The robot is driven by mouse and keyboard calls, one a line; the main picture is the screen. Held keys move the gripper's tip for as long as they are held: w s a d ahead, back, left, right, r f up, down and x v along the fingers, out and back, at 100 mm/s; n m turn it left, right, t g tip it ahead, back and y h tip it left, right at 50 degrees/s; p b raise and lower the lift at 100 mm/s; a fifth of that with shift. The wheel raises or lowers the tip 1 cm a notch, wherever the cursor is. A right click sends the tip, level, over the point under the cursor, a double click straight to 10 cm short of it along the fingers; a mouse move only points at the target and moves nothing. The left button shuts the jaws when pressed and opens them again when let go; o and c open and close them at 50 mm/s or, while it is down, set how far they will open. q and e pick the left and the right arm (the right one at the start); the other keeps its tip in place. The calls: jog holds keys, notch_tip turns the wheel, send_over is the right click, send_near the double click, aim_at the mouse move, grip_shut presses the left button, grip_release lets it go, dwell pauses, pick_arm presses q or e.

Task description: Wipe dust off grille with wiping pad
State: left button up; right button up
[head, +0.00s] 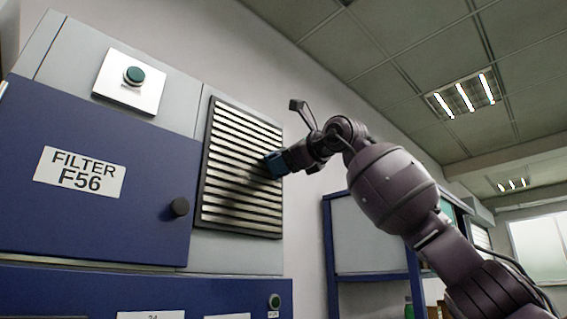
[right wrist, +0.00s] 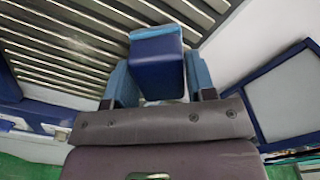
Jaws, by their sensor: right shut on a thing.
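The grille (head: 235,150) is a dark-framed panel with pale horizontal slats on the front of the machine. In the right wrist view its slats (right wrist: 70,45) fill the upper left. A dark smudge, dust or shadow, lies across its middle slats. My right gripper (head: 279,163) is at the grille's right edge, around mid-height. It is shut on the blue wiping pad (right wrist: 157,65), which shows between the fingers in the right wrist view. The pad's light blue front end is at the slats; I cannot tell whether it touches them. My left gripper is not in view.
A blue door labelled FILTER F56 (head: 80,185) with a dark knob (head: 180,207) is left of the grille. A green button (head: 134,75) sits on a white plate above. A blue-framed cabinet (head: 355,235) stands right, beyond a bare wall.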

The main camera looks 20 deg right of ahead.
jog(key=shift+b+v, duration=0.9)
jog(key=shift+v, duration=1.8)
jog(key=b+v, duration=0.1)
jog(key=v, duration=0.2)
jog(key=shift+r, duration=0.1)
jog(key=shift+w, duration=0.1)
